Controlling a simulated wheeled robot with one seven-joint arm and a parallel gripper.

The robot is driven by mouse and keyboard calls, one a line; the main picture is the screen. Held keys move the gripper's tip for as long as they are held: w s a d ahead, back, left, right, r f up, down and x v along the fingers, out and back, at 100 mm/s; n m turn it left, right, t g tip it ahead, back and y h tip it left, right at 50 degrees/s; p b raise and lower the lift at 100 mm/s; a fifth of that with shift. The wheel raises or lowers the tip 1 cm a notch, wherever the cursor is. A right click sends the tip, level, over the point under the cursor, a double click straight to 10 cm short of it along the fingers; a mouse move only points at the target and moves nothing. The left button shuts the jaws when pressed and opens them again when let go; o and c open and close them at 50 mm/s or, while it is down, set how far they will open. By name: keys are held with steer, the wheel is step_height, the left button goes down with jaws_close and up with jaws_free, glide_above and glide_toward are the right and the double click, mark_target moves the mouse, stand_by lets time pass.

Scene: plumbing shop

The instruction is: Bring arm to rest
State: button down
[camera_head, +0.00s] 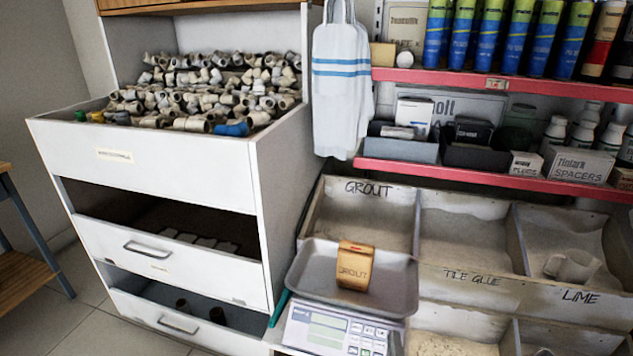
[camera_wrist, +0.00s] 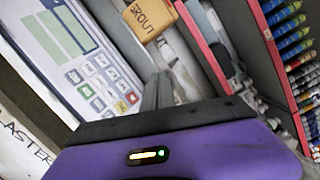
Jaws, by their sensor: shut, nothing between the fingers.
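My gripper (camera_wrist: 158,92) shows only in the wrist view, at the lower middle, with its purple body and dark fingers. The fingers are together and nothing is between them. Beyond them in the wrist view are the scale's keypad (camera_wrist: 103,88) and a tan grout bag (camera_wrist: 150,18). In the head view the grout bag (camera_head: 355,266) stands upright in the grey tray (camera_head: 303,270) on top of the scale (camera_head: 330,330). My arm and gripper do not show in the head view.
A white drawer cabinet (camera_head: 170,170) full of pipe fittings stands at the left. Powder bins (camera_head: 465,275) marked grout, tile glue and lime are at the right. Red-edged shelves (camera_head: 480,181) with boxes and tubes hang above them. A white towel (camera_head: 340,90) hangs between.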

steer(key=s+r+n+g+y, duration=0.1)
steer(key=s+r+n, duration=0.55)
steer(key=s, duration=0.75)
steer(key=s+d+r+n+g+y, duration=0.1)
steer(key=s+r+n, duration=0.2)
steer(key=s+n, duration=0.9)
steer(key=s+r+n+g+y, duration=0.1)
steer(key=s+r+n, duration=0.4)
steer(key=s, duration=1.1)
step_height(320, 180, up, 16)
steer(key=p, duration=1.7)
steer(key=shift+w+d+n, duration=0.15)
steer(key=shift+w+n, duration=0.2)
steer(key=shift+w, duration=0.05)
